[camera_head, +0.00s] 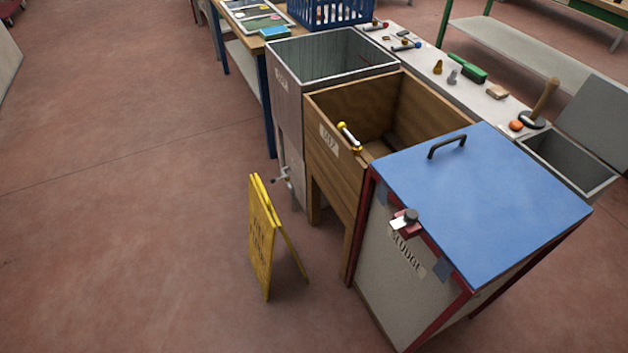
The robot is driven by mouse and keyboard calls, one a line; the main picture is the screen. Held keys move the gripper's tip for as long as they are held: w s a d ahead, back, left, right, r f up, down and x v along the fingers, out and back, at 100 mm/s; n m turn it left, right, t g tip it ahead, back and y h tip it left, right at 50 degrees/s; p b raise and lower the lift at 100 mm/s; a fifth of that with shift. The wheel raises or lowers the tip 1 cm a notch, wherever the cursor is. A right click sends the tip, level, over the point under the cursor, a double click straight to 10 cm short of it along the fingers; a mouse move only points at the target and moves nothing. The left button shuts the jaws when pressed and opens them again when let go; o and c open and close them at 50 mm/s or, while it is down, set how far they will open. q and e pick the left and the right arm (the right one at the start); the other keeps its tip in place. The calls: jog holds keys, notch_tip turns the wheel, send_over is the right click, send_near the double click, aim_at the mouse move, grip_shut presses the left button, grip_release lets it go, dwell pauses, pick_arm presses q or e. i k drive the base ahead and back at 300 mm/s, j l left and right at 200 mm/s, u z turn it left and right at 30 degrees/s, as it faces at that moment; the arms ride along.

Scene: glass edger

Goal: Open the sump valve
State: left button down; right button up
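A small silver valve (282,178) with a handle sticks out low on the front of a tall grey bin (287,110). The bin is open on top, and the lettering on its front is too small to read. Whether the valve is open or shut cannot be told. Neither of my grippers shows in the head view.
A yellow folding floor sign (262,238) stands in front of the valve. To the right are a wooden bin (329,160) and a box marked SLUDGE with a closed blue lid (480,200). A bench (420,62) with tools runs behind. The left floor is clear.

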aim_at(279, 179)
jog(key=i+j+z, duration=0.15)
jog(key=j+z, duration=0.2)
jog(key=i+j+z, duration=0.1)
jog(key=j+z, duration=0.55)
jog(key=i+j, duration=0.1)
jog(key=j, duration=0.95)
jog(key=i+j, duration=0.1)
jog(key=j, duration=1.95)
jog(key=i, duration=0.05)
